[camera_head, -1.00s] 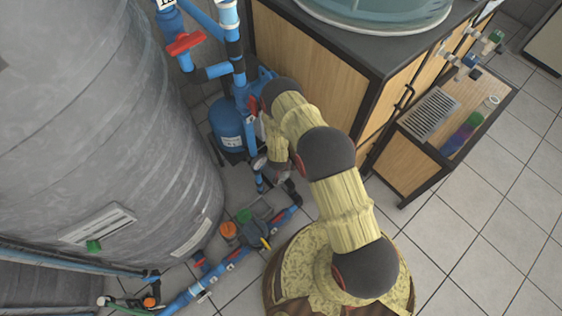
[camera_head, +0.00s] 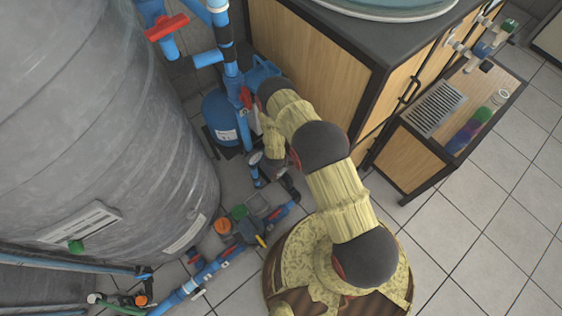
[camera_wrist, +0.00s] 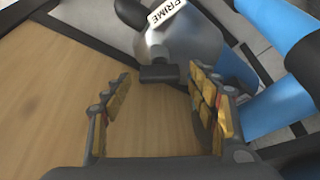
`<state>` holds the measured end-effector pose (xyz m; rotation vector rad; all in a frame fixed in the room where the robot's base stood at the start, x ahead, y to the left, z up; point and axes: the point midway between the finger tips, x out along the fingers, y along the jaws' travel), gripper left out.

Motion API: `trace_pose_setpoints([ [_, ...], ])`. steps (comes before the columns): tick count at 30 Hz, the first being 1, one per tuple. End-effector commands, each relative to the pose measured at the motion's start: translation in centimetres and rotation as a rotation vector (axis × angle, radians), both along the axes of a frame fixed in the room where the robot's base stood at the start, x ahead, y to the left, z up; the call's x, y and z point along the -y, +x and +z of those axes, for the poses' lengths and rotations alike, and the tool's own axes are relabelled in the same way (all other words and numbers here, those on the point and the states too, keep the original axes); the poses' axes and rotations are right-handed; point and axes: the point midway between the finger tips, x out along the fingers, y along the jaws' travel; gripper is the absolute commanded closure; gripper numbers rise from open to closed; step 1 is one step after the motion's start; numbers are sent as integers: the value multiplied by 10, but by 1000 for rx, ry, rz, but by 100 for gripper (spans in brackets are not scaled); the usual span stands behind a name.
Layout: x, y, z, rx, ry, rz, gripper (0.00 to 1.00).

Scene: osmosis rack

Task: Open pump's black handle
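In the wrist view, a short black handle (camera_wrist: 160,74) sits below a grey metal body (camera_wrist: 182,45) with a white "PRIME" label (camera_wrist: 167,13). My gripper (camera_wrist: 161,82) is open, with one finger on each side of the handle's line. Its tips look close to the handle, but I cannot tell whether they touch it. Nothing is held. In the head view, my arm reaches down beside the blue pump vessel (camera_head: 222,118), and my wrist and gripper are mostly hidden among the pipes there.
Thick blue pipes (camera_wrist: 275,108) run close by the right finger. A wooden cabinet (camera_head: 300,60) stands to the right of the pump and a large grey tank (camera_head: 100,130) to the left. More blue piping with valves (camera_head: 222,226) lies low on the floor. Tiled floor (camera_head: 480,230) is free at the right.

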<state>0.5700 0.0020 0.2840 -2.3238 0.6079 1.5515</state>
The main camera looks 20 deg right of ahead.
Motion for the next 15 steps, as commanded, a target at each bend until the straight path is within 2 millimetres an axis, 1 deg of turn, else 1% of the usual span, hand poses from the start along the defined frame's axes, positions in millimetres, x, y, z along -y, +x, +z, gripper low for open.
trace_pose_setpoints([
  [2, 0, 0, 0, 0, 0, 0, 45],
  [15, 0, 0, 0, -1, 0, 0, 70],
])
